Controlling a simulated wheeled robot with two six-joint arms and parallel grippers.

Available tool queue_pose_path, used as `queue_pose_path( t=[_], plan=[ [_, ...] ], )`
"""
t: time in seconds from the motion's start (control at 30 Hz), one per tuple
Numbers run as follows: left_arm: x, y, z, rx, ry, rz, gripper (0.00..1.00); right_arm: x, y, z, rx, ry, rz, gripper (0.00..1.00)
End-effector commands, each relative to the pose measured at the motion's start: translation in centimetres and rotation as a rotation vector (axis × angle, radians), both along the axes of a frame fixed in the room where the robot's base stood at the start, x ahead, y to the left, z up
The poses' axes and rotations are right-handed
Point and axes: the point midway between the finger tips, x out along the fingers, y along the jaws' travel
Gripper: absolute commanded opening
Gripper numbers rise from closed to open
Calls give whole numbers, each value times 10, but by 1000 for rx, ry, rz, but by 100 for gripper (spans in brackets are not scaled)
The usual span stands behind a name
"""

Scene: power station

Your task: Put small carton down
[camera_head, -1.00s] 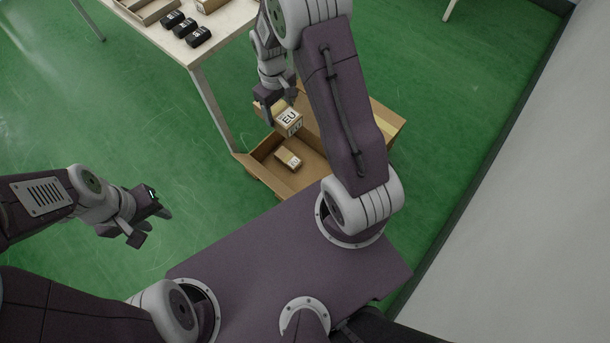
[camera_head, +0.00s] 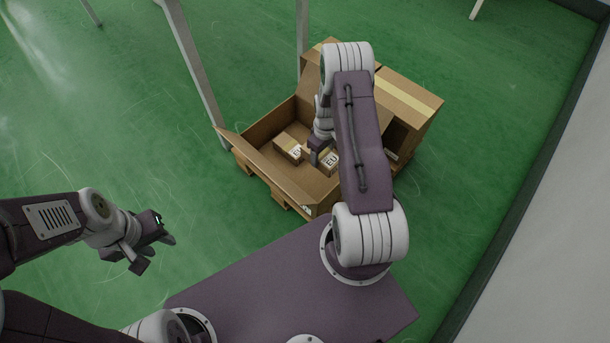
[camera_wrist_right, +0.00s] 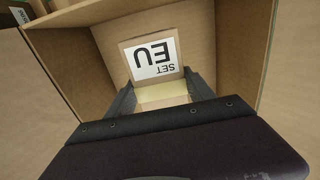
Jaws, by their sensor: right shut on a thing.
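A small carton with a white EU label (camera_head: 330,163) is down inside the large open cardboard box (camera_head: 254,165). My right gripper (camera_wrist_right: 160,92) is shut on this carton, and the arm reaches down into the box from above. In the right wrist view the carton's labelled face (camera_wrist_right: 152,58) shows between the fingers. I cannot tell whether the carton touches the box floor. Another small carton (camera_head: 287,146) lies in the box to its left. My arm hides part of the box and the held carton. My left gripper (camera_head: 157,253) is open and empty, away from the box.
The open box stands on a wooden pallet (camera_head: 282,200) on the green floor (camera_head: 110,150). A second, taped box (camera_head: 405,92) stands right behind it. Table legs (camera_head: 196,75) rise behind the box. A pale wall (camera_head: 560,220) runs along the right. Free floor lies to the left.

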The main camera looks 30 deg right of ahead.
Motion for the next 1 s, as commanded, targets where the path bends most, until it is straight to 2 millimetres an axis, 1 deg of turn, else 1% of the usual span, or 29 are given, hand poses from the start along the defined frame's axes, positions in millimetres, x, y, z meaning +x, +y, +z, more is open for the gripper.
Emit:
queue_pose_path(
  t=[0.03, 0.1, 0.27, 0.37, 0.5, 0.53, 0.6, 0.7, 0.73, 0.77, 0.9, 0.97, 1.0],
  plan=[
    [0, 0, -11, 0, 0, 0, 36, -1, -2, -13, 0, -1, -3, 0],
    [0, 0, -13, 0, 0, 0, 36, -2, -3, -17, 0, 0, -5, 0],
    [0, 0, -13, 0, -1, 0, 36, -3, -3, -18, 0, 0, -6, 0],
    [0, 0, -24, 0, -1, 0, 36, -3, -3, -34, 0, 0, -6, 0],
    [0, 0, -48, 0, 0, 0, 36, -3, -3, -69, 0, 0, -6, 0],
    [0, 0, -51, 0, 0, 0, 36, -3, -3, -75, 0, 0, -6, 0],
    [0, 0, -55, 0, 0, 0, 36, -3, -3, -82, 0, 0, -6, 0],
    [0, 0, -53, 0, 0, 0, 36, -3, -3, -80, 0, -1, -6, 0],
    [0, 0, -55, 0, 0, 0, 36, -3, -3, -83, 0, 0, -6, 0],
    [0, 0, -58, 0, 0, 0, 36, -3, -3, -87, 0, 0, -6, 0],
    [0, 0, -78, 0, 0, 0, 36, -3, -3, -115, 0, 0, -6, 0],
    [0, 0, -80, 0, 0, 0, 36, -3, -3, -119, -1, -1, -6, 0],
    [0, 0, -78, 0, 0, 0, 36, -3, -3, -118, -1, -1, -6, 0]
  ],
)
